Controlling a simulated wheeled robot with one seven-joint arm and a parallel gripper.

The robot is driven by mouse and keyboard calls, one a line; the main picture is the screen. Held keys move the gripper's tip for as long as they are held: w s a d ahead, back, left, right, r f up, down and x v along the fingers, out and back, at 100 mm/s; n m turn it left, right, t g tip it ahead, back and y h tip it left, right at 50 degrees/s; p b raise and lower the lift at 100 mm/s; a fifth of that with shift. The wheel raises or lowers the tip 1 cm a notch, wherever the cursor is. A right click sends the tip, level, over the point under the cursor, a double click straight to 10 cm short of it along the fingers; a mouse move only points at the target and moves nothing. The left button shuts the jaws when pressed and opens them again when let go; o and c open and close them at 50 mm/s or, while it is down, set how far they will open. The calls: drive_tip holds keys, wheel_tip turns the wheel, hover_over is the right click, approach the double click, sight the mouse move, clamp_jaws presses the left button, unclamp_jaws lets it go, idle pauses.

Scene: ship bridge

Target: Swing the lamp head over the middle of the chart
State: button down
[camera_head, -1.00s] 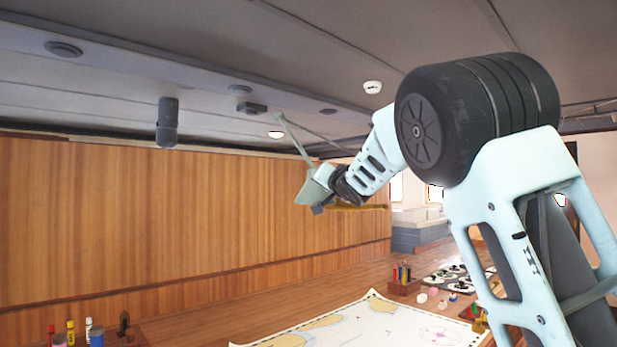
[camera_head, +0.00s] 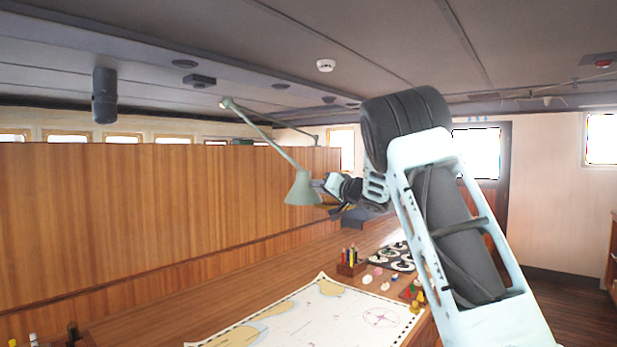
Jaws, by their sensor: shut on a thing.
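The lamp head (camera_head: 302,188) is a grey-green cone hanging from a thin jointed lamp arm (camera_head: 262,137) that reaches up and back toward the partition. My gripper (camera_head: 326,187) is at the right side of the lamp head and shut on it; its fingertips are small and partly hidden against the shade. The chart (camera_head: 312,316) lies flat on the wooden table, lower in the picture. In the picture the lamp head hangs above the chart's far edge, high over the table; its exact place over the chart is hard to judge.
A pen holder (camera_head: 350,262) stands beyond the chart's far right corner. A dark tray with round pieces (camera_head: 394,256) and several small coloured items lie to its right. Bottles stand at the lower left. A wooden partition (camera_head: 150,220) runs behind the table. The tabletop left of the chart looks bare.

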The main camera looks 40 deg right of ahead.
drive_tip(key=shift+n+y, duration=0.6)
drive_tip(key=shift+y, duration=0.1)
drive_tip(key=shift+w+d+p, duration=0.15)
drive_tip(key=shift+d+p, duration=0.7)
drive_tip(key=shift+d, duration=0.65)
drive_tip(key=shift+w+d+p, duration=0.1)
drive_tip(key=shift+d+p, duration=0.75)
drive_tip(key=shift+d, duration=0.6)
drive_tip(key=c, duration=1.2)
unclamp_jaws()
drive_tip(key=s+b, duration=0.2)
drive_tip(key=s, duration=0.3)
drive_tip(key=s+d+b, duration=0.1)
drive_tip(key=s+b, duration=0.1)
drive_tip(key=s, duration=0.4)
drive_tip(key=s+d+b, duration=0.1)
drive_tip(key=s+b, duration=0.1)
drive_tip(key=s, duration=0.4)
drive_tip(key=shift+s+b, duration=0.15)
drive_tip(key=shift+b, duration=0.2)
